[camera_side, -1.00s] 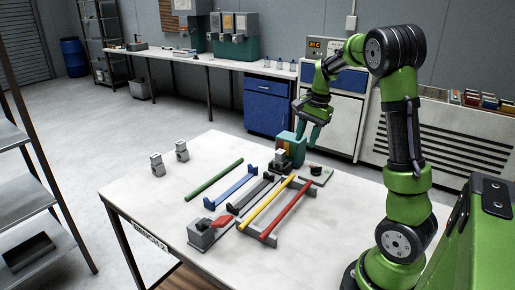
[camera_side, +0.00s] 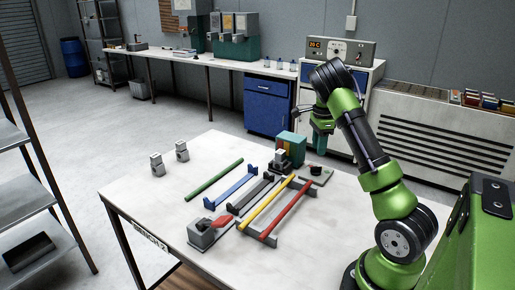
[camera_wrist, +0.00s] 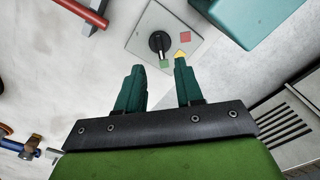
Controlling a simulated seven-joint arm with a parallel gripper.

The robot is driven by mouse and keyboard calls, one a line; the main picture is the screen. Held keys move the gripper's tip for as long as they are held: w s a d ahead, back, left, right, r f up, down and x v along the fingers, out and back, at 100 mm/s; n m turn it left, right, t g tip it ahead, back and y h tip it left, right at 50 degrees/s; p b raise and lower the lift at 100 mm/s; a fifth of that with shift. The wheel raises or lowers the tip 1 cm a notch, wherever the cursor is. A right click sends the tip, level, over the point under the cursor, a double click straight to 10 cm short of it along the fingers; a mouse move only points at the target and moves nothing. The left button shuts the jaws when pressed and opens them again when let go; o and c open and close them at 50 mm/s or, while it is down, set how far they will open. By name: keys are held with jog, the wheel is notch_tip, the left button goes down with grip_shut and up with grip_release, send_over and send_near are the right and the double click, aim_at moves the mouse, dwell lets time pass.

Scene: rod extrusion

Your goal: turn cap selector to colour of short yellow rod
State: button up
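The cap selector (camera_side: 317,174) is a small grey plate with a black knob on the table's right part. A red square lies to the right, and a yellow patch shows at the right fingertip, partly hidden. My gripper (camera_wrist: 158,68) is open and empty, its fingertips by the plate's near edge, short of the knob. In the side view my gripper (camera_side: 320,145) hangs beyond the selector. The yellow rod (camera_side: 267,203) lies on a grey rack beside a red rod.
A grey block with a red lever (camera_side: 212,228) stands at front.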

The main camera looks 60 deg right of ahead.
aim_at(316, 170)
notch_tip(316, 170, down, 8)
jog(key=shift+r, duration=0.1)
jog(key=shift+c, duration=0.3)
grip_shut()
